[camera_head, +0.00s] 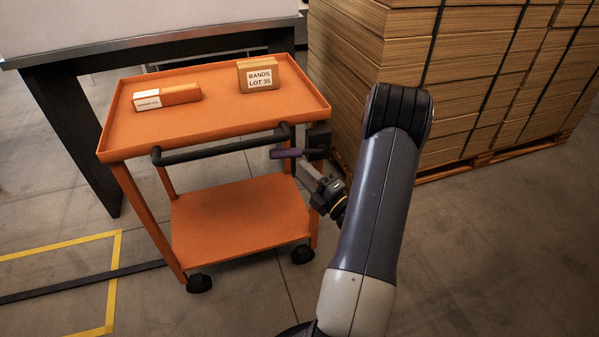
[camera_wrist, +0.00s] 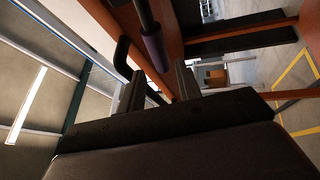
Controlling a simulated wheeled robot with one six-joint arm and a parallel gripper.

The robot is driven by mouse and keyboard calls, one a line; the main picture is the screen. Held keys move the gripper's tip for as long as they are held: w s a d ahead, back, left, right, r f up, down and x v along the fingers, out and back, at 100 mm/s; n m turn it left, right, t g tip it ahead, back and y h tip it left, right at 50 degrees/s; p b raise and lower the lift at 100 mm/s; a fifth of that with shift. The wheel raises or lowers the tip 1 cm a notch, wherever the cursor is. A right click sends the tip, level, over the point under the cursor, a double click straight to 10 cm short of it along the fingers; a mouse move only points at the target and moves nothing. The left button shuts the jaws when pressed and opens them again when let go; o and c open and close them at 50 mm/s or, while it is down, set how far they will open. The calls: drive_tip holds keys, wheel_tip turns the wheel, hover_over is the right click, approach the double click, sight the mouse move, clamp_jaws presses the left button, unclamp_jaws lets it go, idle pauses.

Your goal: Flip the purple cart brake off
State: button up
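The orange cart (camera_head: 215,125) stands in the middle of the head view with a black push handle (camera_head: 215,149) along its near side. The purple brake lever (camera_head: 286,153) sticks out leftward from a black mount (camera_head: 318,139) by the handle's right end. My gripper (camera_head: 305,168) is just below and right of the lever. In the wrist view the two fingers of my gripper (camera_wrist: 160,76) are apart, and the purple lever (camera_wrist: 155,52) shows beyond the tips, between them in the picture. I see no clear contact. The mount is partly hidden in the wrist view.
A box labelled BANDS LOT 35 (camera_head: 259,74) and a smaller orange-and-white box (camera_head: 167,96) lie on the cart's top tray. Stacked cardboard (camera_head: 400,60) on a pallet stands close at the right. A dark-legged table (camera_head: 75,140) is behind left. Floor in front is clear.

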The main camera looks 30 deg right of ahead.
sight(295, 152)
drive_tip(key=n+b, duration=0.1)
drive_tip(key=w+n+h+b, duration=0.1)
drive_tip(key=b, duration=0.1)
drive_tip(key=shift+w+a+f+g, duration=0.15)
drive_tip(key=shift+a+f+g, duration=0.15)
drive_tip(key=shift+a+f, duration=0.05)
drive_tip(key=shift+c, duration=1.4)
drive_tip(key=shift+w+a+n+h+b, duration=0.25)
drive_tip(key=shift+n+h+b, duration=0.25)
drive_tip(key=shift+n+b, duration=0.35)
drive_tip(key=shift+c, duration=0.8)
drive_tip(key=n+b, duration=0.1)
drive_tip(key=n+g+h+b, duration=0.1)
drive_tip(key=b, duration=0.1)
drive_tip(key=shift+a+f+h, duration=0.1)
drive_tip(key=shift+a+h, duration=0.2)
clamp_jaws()
drive_tip(key=s+a+f+n+g+h+b, duration=0.2)
drive_tip(key=s+a+n+g+h+b, duration=0.15)
drive_tip(key=n+b, duration=0.35)
drive_tip(key=w+d+f+m+b, duration=0.2)
drive_tip(key=w+d+b, duration=0.15)
drive_tip(key=w, duration=0.45)
drive_tip(key=shift+n+t+h, duration=0.25)
drive_tip(key=shift+t+h, duration=0.1)
drive_tip(key=shift+s+a+r, duration=0.1)
drive_tip(key=shift+s+r, duration=0.05)
drive_tip(key=shift+r, duration=2.15)
